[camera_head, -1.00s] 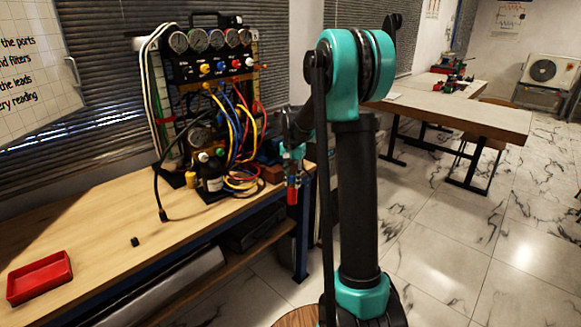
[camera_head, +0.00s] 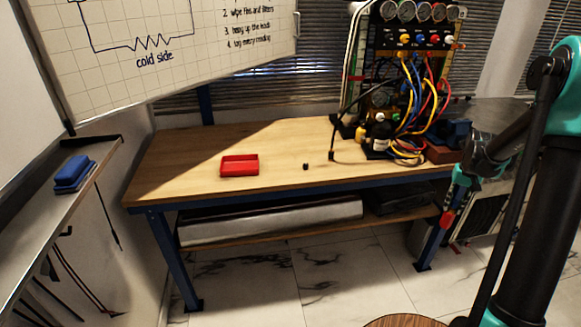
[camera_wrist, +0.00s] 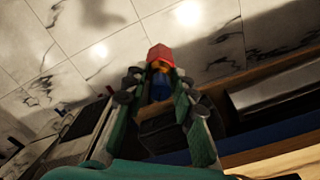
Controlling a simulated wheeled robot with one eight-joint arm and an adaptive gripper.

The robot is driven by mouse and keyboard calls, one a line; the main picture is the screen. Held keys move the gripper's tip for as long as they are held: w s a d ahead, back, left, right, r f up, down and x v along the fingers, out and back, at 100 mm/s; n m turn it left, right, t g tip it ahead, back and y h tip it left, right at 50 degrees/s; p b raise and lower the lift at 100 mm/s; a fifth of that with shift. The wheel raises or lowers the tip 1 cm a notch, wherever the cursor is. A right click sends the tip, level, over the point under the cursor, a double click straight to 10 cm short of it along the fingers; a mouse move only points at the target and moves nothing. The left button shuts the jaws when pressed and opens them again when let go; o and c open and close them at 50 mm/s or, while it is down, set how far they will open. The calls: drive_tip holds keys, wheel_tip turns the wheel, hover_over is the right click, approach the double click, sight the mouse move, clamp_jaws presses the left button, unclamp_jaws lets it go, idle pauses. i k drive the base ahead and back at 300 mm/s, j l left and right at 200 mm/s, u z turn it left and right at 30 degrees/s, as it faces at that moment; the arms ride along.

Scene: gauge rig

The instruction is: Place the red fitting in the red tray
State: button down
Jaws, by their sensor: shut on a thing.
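The red tray (camera_head: 239,173) sits on the wooden bench, left of the middle in the head view, and looks empty. My gripper (camera_head: 453,202) hangs beside the right end of the bench, well to the right of the tray. It is shut on the red fitting (camera_head: 447,217), whose red end points down. In the wrist view the fitting (camera_wrist: 160,54) shows a red end, a yellow band and a blue part between the fingers of my gripper (camera_wrist: 159,84). Marble floor lies behind it.
A gauge rig (camera_head: 412,40) with coloured hoses stands on the right part of the bench (camera_head: 185,150). A small black piece (camera_head: 306,166) lies right of the tray. A whiteboard (camera_head: 170,50) hangs at upper left above a ledge with a blue eraser (camera_head: 73,172).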

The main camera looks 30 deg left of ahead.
sight(240, 165)
drive_tip(key=k+u, duration=0.1)
drive_tip(key=u, duration=0.35)
drive_tip(key=k+u, duration=0.1)
drive_tip(key=u, duration=0.35)
drive_tip(key=i+l+u, duration=0.1)
drive_tip(key=u, duration=1.25)
